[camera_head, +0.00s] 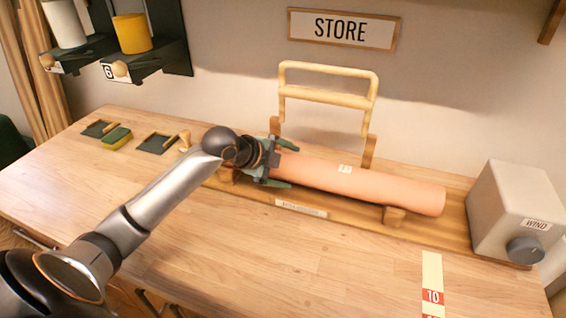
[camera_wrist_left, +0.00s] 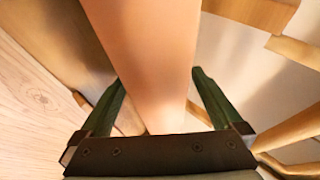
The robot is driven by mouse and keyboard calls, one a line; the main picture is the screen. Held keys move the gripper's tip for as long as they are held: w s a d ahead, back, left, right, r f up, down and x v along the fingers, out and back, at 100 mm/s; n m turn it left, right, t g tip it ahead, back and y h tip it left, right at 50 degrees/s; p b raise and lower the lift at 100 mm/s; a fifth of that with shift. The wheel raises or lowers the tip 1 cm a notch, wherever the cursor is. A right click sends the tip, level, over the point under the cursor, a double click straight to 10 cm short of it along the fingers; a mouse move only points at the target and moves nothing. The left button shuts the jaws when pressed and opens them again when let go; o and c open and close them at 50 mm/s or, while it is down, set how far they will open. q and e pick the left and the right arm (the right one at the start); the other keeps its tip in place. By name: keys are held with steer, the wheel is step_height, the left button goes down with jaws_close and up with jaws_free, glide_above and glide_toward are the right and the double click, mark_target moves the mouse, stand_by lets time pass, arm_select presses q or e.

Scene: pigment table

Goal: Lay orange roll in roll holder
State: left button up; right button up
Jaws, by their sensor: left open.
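The orange roll (camera_head: 375,186) is a long peach-orange cylinder with a small white label. It lies across the wooden roll holder (camera_head: 395,216) at the back of the table, its right part over the front right support. My left gripper (camera_head: 281,171) is at the roll's left end, with its green fingers open on either side of it. In the left wrist view the roll (camera_wrist_left: 145,60) passes between the two spread fingers (camera_wrist_left: 157,105), with a gap showing beside it. The roll's left end and its contact with the left support are hidden by the gripper. My right gripper is not in view.
A grey box with a knob, marked WIND (camera_head: 515,212), stands at the right. A wooden frame (camera_head: 328,90) rises behind the roll. Small trays and a sponge (camera_head: 116,138) lie at the left. The table's front middle (camera_head: 270,255) is clear.

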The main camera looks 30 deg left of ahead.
arm_select(q)
steer(key=v, duration=1.2)
steer(key=shift+s+r+b, duration=0.2)
steer(key=shift+b, duration=0.1)
